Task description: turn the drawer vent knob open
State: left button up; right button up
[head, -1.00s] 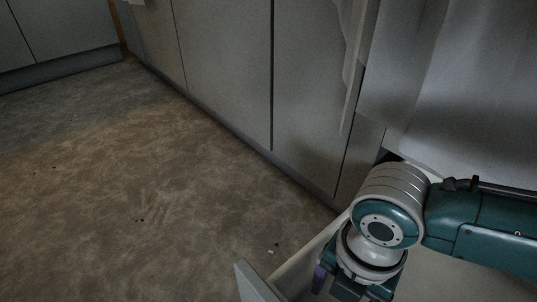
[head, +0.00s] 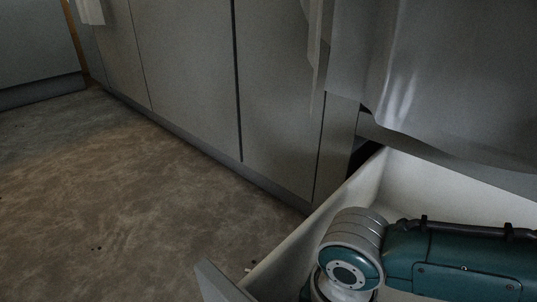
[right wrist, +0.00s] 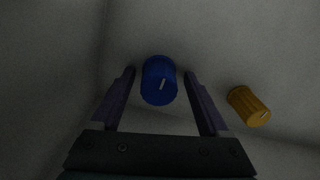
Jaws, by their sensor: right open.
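A yellow ribbed knob (right wrist: 248,106) sits to the right, outside the right finger. In the head view the open white drawer (head: 400,172) has my right arm reaching down into it, and that gripper is below the picture edge. Which knob is the vent knob I cannot tell. My left gripper is not in view.
A draped grey cloth-like sheet (head: 440,70) hangs above the drawer at upper right. The brown floor (head: 110,200) at left is clear apart from small specks.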

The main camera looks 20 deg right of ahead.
jog(key=shift+w+r, duration=0.1)
jog(key=shift+c, duration=1.3)
grip_shut()
